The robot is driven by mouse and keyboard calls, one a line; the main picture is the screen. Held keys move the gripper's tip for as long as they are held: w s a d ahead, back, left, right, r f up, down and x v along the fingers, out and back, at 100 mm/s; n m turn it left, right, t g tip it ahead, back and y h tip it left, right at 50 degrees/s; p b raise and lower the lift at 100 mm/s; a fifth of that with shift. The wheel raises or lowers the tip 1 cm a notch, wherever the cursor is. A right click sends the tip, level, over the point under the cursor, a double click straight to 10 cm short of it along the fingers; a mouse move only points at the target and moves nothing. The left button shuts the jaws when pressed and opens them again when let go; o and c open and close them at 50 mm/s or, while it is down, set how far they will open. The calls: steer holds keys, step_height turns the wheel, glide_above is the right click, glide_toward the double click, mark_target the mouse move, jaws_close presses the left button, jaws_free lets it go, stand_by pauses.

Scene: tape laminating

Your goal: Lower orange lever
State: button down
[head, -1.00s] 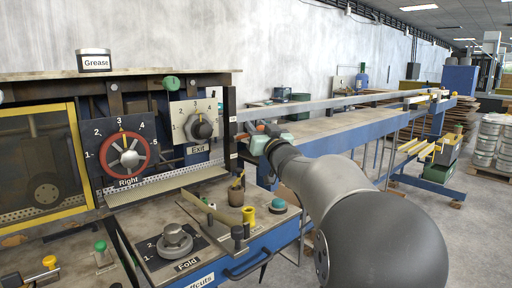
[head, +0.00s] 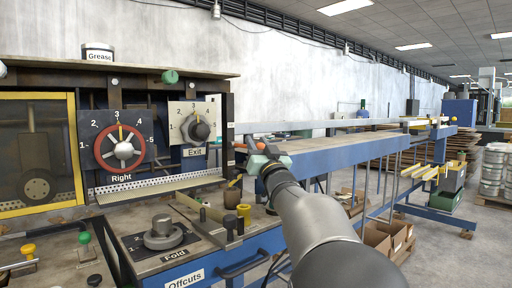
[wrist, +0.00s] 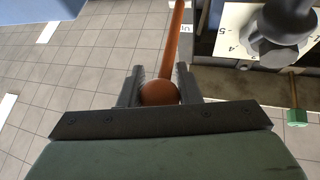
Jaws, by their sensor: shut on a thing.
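The orange lever shows in the wrist view as a rod (wrist: 173,45) ending in a round knob (wrist: 158,92). My gripper (wrist: 159,90) is shut on the knob, with one finger on each side. In the head view the gripper (head: 254,155) is at the right end of the machine, just right of the Exit dial (head: 199,130). A short orange part of the lever (head: 240,147) shows left of the gripper. The knob is hidden there by the gripper.
The Right dial (head: 123,150) and the Fold knob (head: 163,232) are left of the gripper. A long blue rail bench (head: 330,155) runs away behind it. In the wrist view, a dial panel (wrist: 235,20) and a green knob (wrist: 297,117) lie close on the right.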

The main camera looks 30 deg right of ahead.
steer(key=shift+d, duration=0.1)
steer(key=c, duration=1.1)
jaws_free()
steer(key=shift+s, duration=0.1)
steer(key=shift+o, duration=0.2)
steer(key=r, duration=0.4)
steer(key=shift+s+r+p, duration=0.1)
steer(key=shift+s+p, duration=0.2)
steer(key=shift+p, duration=0.1)
steer(key=s+a+r+p, duration=0.1)
steer(key=s+a+r, duration=0.4)
steer(key=s+r, duration=0.3)
steer(key=s, duration=0.4)
steer(key=shift+s+a+r, duration=0.15)
steer(key=shift+s+r, duration=0.05)
steer(key=shift+r, duration=0.2)
